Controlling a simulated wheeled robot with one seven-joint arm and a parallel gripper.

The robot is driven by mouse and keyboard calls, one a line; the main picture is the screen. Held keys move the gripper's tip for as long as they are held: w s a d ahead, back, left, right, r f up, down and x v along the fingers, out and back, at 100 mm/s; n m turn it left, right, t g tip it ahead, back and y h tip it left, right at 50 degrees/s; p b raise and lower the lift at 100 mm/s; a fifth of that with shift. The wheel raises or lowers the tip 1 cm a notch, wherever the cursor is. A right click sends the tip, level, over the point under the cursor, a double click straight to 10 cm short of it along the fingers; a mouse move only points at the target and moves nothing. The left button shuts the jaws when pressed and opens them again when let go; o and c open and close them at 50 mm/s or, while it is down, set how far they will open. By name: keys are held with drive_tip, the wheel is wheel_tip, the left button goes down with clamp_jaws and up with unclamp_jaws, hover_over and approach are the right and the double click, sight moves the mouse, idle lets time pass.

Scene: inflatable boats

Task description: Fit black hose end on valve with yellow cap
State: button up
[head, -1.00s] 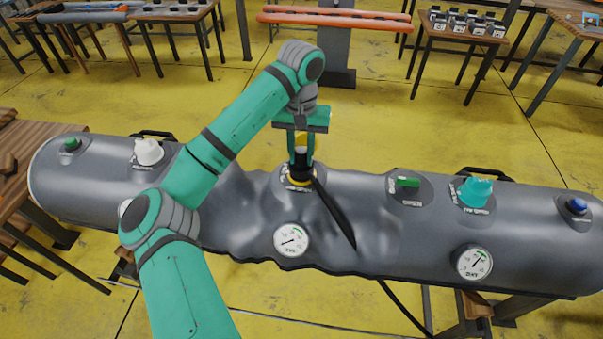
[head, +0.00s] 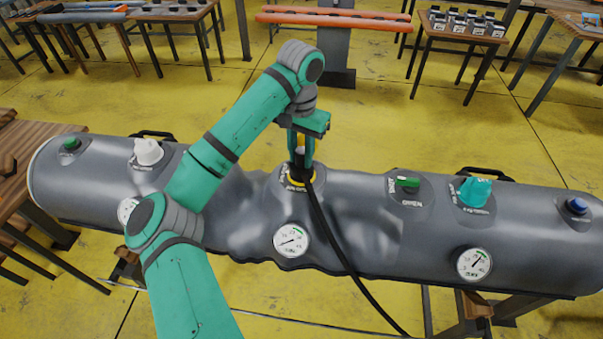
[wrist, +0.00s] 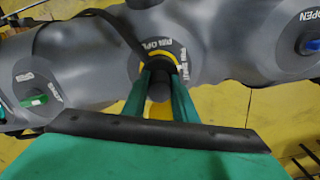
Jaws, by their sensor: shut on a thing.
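My gripper (head: 302,165) is shut on the black hose end (wrist: 160,88), right over the valve (head: 301,183) with the yellow ring in the middle of the grey boat tube (head: 350,220). The hose end points down at the valve mouth; whether it is seated in it is hidden by the fingers. In the wrist view the valve collar (wrist: 172,58) shows lettering and a yellow arc beyond the fingers. A yellow part (wrist: 158,112), perhaps the cap, shows between them. The black hose (head: 345,262) runs from the gripper down over the tube's front.
A green valve (head: 407,181), teal valve (head: 475,191) and blue valve (head: 577,206) sit to the right, a white valve (head: 148,151) and green cap (head: 71,144) to the left. Gauges (head: 291,241) dot the tube's front. A wooden table (head: 20,205) stands at left.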

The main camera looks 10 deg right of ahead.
drive_tip(key=shift+s+d+m, duration=0.1)
drive_tip(key=shift+m, duration=0.2)
drive_tip(key=m, duration=0.2)
drive_tip(key=shift+m, duration=0.7)
drive_tip(key=m, duration=0.4)
drive_tip(key=o, duration=1.2)
drive_tip(key=shift+w, duration=0.2)
